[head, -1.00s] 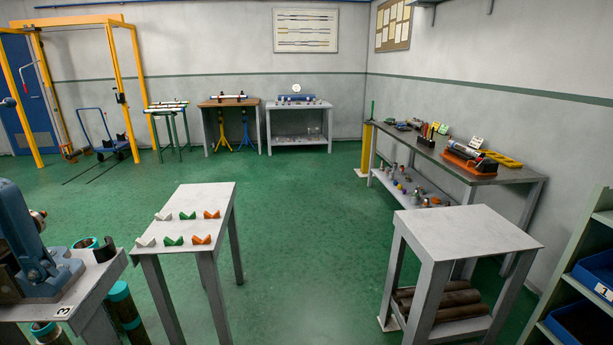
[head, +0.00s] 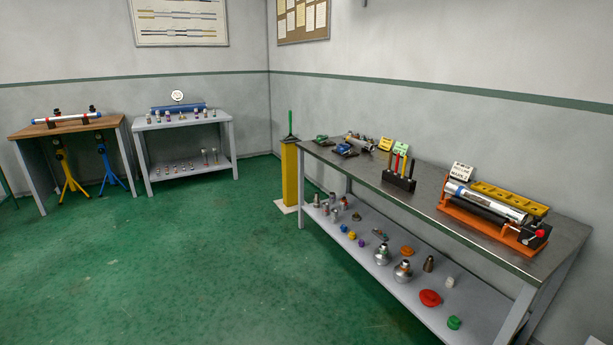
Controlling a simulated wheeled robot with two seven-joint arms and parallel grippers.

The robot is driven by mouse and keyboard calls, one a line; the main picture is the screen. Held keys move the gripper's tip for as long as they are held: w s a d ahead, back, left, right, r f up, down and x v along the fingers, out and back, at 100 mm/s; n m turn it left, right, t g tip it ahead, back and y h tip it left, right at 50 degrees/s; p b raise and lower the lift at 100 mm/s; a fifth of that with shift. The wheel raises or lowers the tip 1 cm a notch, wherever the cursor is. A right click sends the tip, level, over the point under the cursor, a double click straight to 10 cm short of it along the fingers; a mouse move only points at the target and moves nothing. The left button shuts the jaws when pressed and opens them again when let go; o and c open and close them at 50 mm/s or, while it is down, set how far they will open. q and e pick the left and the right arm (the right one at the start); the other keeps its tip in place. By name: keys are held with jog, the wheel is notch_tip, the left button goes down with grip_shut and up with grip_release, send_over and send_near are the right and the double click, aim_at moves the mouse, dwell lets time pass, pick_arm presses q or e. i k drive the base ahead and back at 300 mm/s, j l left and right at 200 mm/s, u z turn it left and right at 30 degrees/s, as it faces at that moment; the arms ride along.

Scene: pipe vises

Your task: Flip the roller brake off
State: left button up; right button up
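An orange roller stand (head: 478,223) sits near the right end of the long metal-topped bench (head: 420,206) along the right wall. A silver pipe (head: 486,200) lies on its dark rollers. At the stand's right end is a small part with a red knob (head: 541,233), which may be the brake; its position, on or off, is too small to tell. Neither of my grippers shows in the head view.
The bench also holds a yellow tray (head: 510,197), a dark rack of upright tools (head: 399,180) and small cards. Its lower shelf (head: 375,250) carries several fittings and caps. A yellow post (head: 291,175) stands at its far end. Green floor (head: 190,260) to the left is clear.

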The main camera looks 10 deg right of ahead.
aim_at(539, 232)
jog(key=i+z, duration=0.15)
jog(key=i, duration=0.45)
jog(key=i+z, duration=0.2)
jog(key=i, duration=0.35)
jog(key=i+j+z, duration=0.15)
jog(key=i, duration=0.45)
jog(key=i+j+z, duration=0.2)
jog(key=i, duration=0.35)
jog(key=i+z, duration=0.15)
jog(key=z, duration=2.2)
